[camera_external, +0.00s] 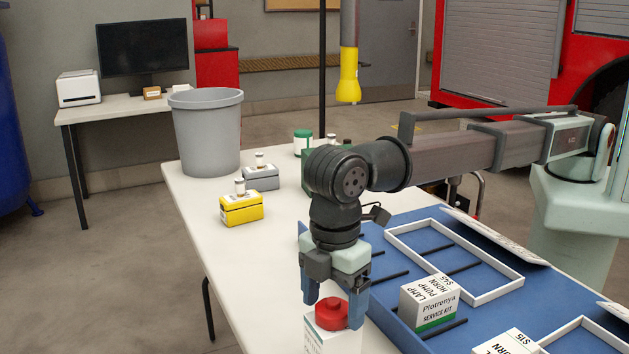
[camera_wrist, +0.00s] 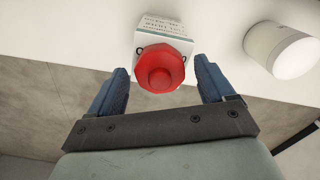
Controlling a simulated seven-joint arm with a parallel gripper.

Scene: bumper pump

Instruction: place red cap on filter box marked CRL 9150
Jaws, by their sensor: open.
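The red cap (camera_external: 331,313) is at the top of a white box with green lettering (camera_external: 331,341) at the table's front edge. The wrist view shows the red cap (camera_wrist: 162,72) in front of that white box (camera_wrist: 160,38), whose printing is too small to read. I cannot tell whether it says CRL 9150. My gripper (camera_external: 333,306) points down at the cap and is open. In the wrist view the two blue fingers of my gripper (camera_wrist: 162,74) stand on either side of the cap, with gaps showing.
A blue tray (camera_external: 400,262) with white frames and a Plotrenya service kit box (camera_external: 430,302) lies to the right. A yellow box (camera_external: 241,208), a grey box (camera_external: 262,178) and a grey bin (camera_external: 206,135) stand farther back. A white cylinder (camera_wrist: 290,55) is at right in the wrist view.

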